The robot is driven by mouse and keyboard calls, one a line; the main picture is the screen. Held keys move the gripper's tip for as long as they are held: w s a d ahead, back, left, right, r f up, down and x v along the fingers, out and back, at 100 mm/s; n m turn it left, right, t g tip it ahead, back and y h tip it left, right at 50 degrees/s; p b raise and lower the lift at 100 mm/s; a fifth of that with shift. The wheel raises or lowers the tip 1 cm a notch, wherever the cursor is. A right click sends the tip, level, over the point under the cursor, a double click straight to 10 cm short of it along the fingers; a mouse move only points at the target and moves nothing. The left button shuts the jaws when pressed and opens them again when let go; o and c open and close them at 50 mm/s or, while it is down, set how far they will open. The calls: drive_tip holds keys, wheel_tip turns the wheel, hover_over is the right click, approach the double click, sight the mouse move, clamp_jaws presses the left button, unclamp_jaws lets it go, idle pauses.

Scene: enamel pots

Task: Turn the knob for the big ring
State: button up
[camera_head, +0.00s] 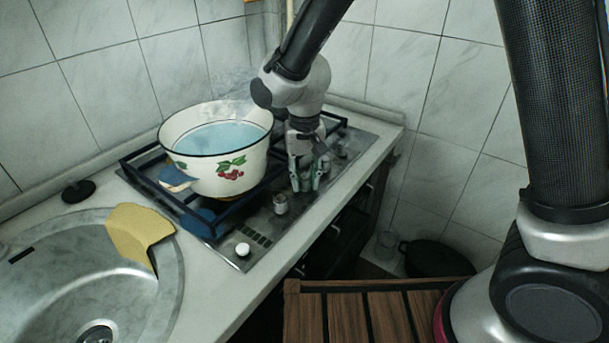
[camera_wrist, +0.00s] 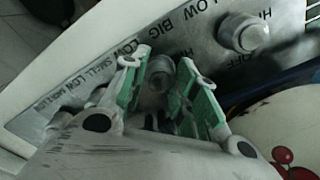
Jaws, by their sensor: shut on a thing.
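My gripper (camera_head: 308,176) points down at the control strip along the front of the hob. In the wrist view, the green-padded fingers of my gripper (camera_wrist: 168,82) are shut on a round metal knob (camera_wrist: 160,74) between them. The printed word "BIG" is on the panel (camera_wrist: 118,62) beside this knob, with "LOW" around it. In the head view my fingers largely hide the held knob. Which way its mark points is not clear.
A white enamel pot (camera_head: 215,165) with blue liquid, cherry decoration and faint steam stands on the hob beside my arm. Another knob (camera_wrist: 243,33) shows in the wrist view. A nearer knob (camera_head: 281,203), a white button (camera_head: 243,250) and a sink (camera_head: 95,275) with a yellow cloth (camera_head: 138,228) are in view.

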drive_tip(key=o, duration=1.1)
drive_tip(key=shift+c, duration=0.2)
wheel_tip(320, 180, up, 12)
